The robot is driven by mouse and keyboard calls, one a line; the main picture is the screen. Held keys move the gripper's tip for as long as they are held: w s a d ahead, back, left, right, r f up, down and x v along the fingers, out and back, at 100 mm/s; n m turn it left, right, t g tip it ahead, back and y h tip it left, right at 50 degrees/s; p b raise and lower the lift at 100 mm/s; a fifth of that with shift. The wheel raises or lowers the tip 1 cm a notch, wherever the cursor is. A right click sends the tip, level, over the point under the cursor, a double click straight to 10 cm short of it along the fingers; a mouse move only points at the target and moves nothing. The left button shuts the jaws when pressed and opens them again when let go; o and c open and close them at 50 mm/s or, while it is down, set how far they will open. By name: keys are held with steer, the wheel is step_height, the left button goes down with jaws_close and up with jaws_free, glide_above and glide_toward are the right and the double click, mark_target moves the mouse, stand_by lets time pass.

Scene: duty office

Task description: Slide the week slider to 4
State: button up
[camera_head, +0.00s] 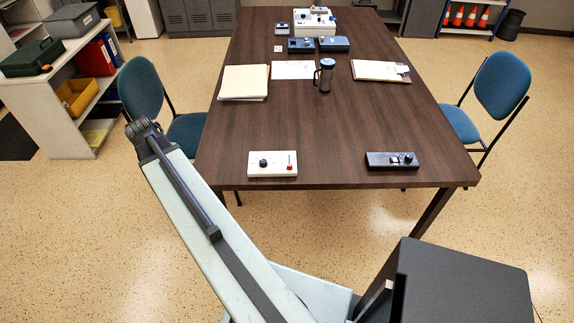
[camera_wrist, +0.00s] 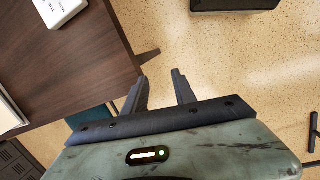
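A white control box (camera_head: 273,164) lies near the front left of the dark table (camera_head: 300,130). It has a black knob (camera_head: 263,162) and a small red piece (camera_head: 290,168) on its right side. Its markings are too small to read, so I cannot tell whether the red piece is the week slider or where it is set. In the wrist view a white box with small print (camera_wrist: 60,8) is cut off at the top left. My gripper (camera_wrist: 159,76) is open and empty, over the floor beside the table edge, apart from the box.
A black box with small controls (camera_head: 392,161) lies at the table's front right. A dark mug (camera_head: 324,76), papers (camera_head: 245,82), a clipboard (camera_head: 380,71) and more devices (camera_head: 315,22) stand farther back. Blue chairs (camera_head: 143,88) flank the table. The table's front middle is clear.

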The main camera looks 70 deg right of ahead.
steer(key=s+d+n+g, duration=0.1)
steer(key=s+d, duration=1.1)
steer(key=d, duration=0.3)
steer(key=n+g, duration=0.1)
steer(key=g, duration=0.1)
glide_toward(291, 165)
steer(key=b+x, duration=0.8)
steer(key=shift+f, duration=0.3)
steer(key=shift+r, duration=0.1)
jaws_close()
